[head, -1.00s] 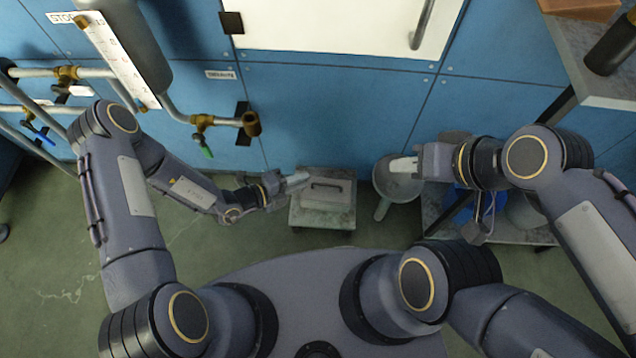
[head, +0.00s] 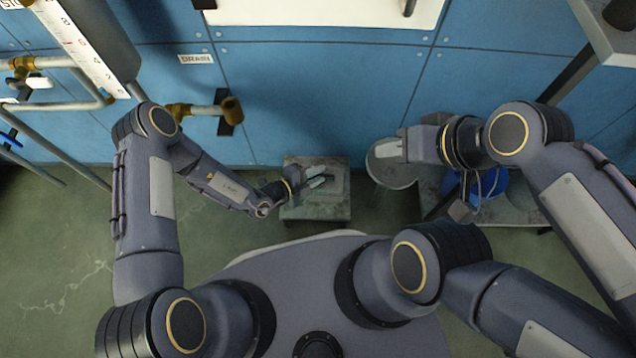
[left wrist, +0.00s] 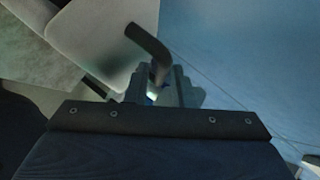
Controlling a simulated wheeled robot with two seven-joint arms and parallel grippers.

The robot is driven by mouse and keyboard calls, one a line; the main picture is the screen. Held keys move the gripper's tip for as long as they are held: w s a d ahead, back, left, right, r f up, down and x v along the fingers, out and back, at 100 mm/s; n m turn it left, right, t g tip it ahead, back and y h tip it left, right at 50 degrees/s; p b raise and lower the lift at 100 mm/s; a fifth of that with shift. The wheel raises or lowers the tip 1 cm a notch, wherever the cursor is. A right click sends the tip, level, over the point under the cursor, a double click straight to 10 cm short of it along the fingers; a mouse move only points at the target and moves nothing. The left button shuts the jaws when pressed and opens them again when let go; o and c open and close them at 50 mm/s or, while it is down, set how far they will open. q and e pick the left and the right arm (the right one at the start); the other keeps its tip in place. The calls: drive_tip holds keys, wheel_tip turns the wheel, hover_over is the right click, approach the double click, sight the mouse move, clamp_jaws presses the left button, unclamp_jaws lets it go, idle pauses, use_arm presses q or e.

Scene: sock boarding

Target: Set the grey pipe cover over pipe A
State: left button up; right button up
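The grey pipe cover (head: 338,176) appears to be the flat grey piece with a handle on a low block at the center of the head view. Pipes (head: 60,150) run along the left wall. I can read no label A on them.
The low block (head: 318,211) stands against the blue wall (head: 300,95). The round grey container (head: 395,177) and a shelf unit (head: 520,208) stand on the right. Open floor (head: 60,230) lies at left.

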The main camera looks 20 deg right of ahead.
use_arm(q)
clamp_jaws()
drive_tip(key=shift+r, duration=0.15)
